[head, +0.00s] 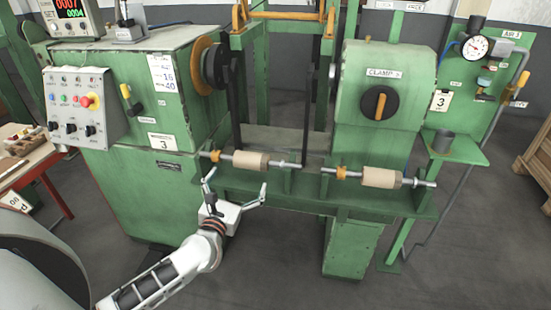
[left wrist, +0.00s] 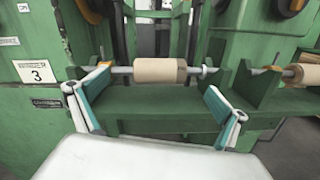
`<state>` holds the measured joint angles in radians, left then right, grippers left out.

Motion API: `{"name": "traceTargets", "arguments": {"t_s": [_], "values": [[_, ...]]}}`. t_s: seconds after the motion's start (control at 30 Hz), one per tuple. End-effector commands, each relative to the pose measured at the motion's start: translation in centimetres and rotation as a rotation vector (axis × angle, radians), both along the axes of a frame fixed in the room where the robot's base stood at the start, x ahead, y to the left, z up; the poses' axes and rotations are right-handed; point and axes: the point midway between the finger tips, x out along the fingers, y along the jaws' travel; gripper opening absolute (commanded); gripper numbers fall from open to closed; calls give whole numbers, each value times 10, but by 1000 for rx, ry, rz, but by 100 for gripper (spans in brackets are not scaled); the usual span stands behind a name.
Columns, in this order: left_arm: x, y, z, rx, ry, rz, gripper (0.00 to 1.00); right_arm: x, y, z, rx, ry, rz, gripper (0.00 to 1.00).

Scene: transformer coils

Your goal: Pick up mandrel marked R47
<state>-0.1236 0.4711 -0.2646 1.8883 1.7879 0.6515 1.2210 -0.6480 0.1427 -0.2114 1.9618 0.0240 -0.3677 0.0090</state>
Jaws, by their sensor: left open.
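Two mandrels, each a metal rod with a tan cylinder and an orange end piece, rest on the green machine's front ledge. The left mandrel (head: 250,160) also shows in the left wrist view (left wrist: 155,71), lying across uprights. The right mandrel (head: 380,177) shows partly at the right edge of the left wrist view (left wrist: 304,73). No R47 marking is readable on either. My left gripper (head: 238,179) is open and empty, just in front of the left mandrel. In the left wrist view its fingers (left wrist: 160,82) spread to either side of the tan cylinder. My right gripper is not in view.
The green ledge (head: 290,184) and its uprights lie close behind the gripper. The machine's left housing (head: 150,190) carries a sign reading 3. A red-edged bench (head: 35,162) stands at far left. The floor in front is clear.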

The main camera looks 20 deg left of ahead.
Motion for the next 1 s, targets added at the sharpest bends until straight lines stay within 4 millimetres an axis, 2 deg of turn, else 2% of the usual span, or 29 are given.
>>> {"name": "traceTargets", "arguments": {"t_s": [0.1,0.2,0.53,0.8,1.0], "values": [[7,13,-1,-143,1,32,100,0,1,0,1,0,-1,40],[12,18,-2,-191,2,43,100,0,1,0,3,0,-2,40],[45,25,1,-192,2,43,100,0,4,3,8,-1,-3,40],[80,31,3,-189,3,42,100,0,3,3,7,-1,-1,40],[85,32,2,-190,4,42,100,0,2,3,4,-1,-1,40]]}}
